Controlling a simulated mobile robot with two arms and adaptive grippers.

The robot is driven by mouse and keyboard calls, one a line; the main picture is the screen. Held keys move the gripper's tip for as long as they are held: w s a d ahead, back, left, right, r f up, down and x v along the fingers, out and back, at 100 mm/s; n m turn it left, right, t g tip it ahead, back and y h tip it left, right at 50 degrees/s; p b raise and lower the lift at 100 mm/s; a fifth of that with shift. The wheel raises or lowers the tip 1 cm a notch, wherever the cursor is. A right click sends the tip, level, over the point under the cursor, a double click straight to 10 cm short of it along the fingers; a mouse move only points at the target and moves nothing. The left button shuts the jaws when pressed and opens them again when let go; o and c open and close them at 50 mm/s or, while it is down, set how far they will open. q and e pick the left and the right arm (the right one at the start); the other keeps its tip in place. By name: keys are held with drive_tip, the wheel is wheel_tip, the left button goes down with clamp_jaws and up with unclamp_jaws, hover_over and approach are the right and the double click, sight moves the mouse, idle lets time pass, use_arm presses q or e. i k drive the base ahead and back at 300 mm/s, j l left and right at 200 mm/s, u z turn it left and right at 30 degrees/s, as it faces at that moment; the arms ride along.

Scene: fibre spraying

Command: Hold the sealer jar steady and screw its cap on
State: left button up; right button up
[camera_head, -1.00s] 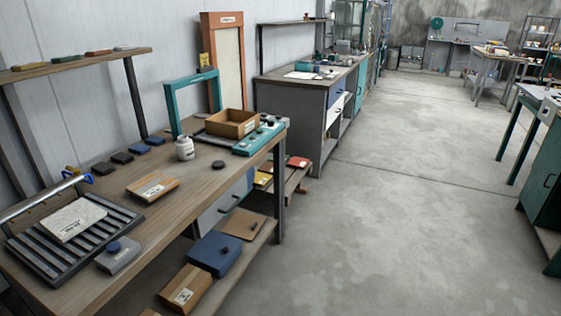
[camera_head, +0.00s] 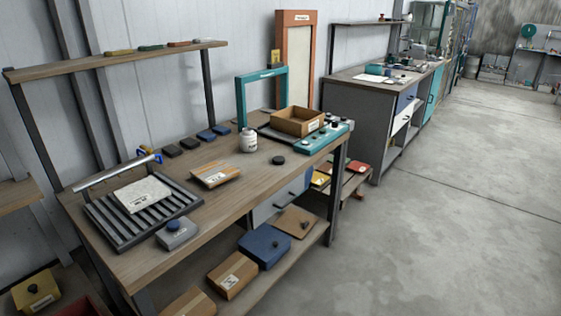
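A small white jar (camera_head: 248,140) with a printed label stands upright on the wooden workbench (camera_head: 237,205). A round black cap (camera_head: 278,160) lies flat on the bench top, just to the right of the jar and apart from it. The top of the jar is too small to make out clearly. Neither of my grippers shows in the head view.
Open floor (camera_head: 450,220) is on the right.

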sight(248, 138)
drive_tip(key=i+l+z, duration=0.25)
drive_tip(key=i, duration=0.45)
drive_tip(key=i+z, duration=0.3)
drive_tip(key=i, duration=0.4)
